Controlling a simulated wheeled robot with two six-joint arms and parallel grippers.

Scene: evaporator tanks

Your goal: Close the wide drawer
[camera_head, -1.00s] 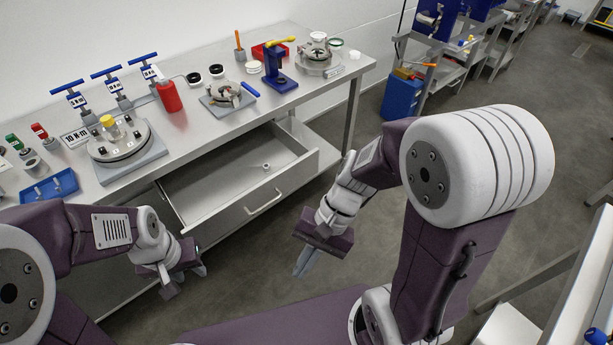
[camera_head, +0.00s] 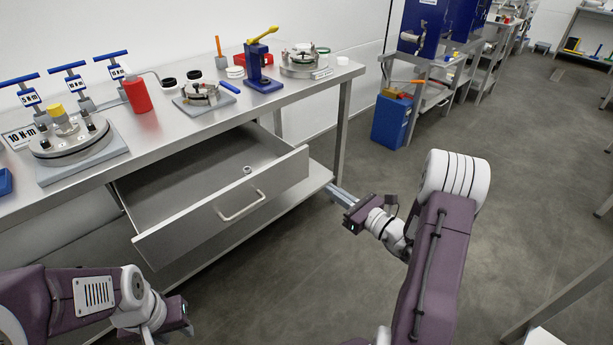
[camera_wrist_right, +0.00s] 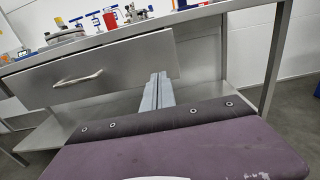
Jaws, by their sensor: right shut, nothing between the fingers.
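The wide drawer (camera_head: 222,212) stands pulled out from under the metal bench. Its grey front has a bar handle (camera_head: 241,205), and a small round part (camera_head: 247,170) lies inside. In the right wrist view the drawer front (camera_wrist_right: 120,68) fills the upper left, with its handle (camera_wrist_right: 78,78). My right gripper (camera_head: 333,189) is shut and empty. It is just right of the drawer front's right end, with a small gap in the head view. In the wrist view its fingers (camera_wrist_right: 158,78) overlap the front's lower right part. My left gripper (camera_head: 150,334) is low at the left, partly cut off.
The bench top (camera_head: 160,132) holds a red bottle (camera_head: 137,94), a blue press (camera_head: 262,72) and several fixtures. A lower shelf (camera_head: 312,178) runs under the drawer. A blue bin (camera_head: 391,120) stands behind at the right. The floor in front is clear.

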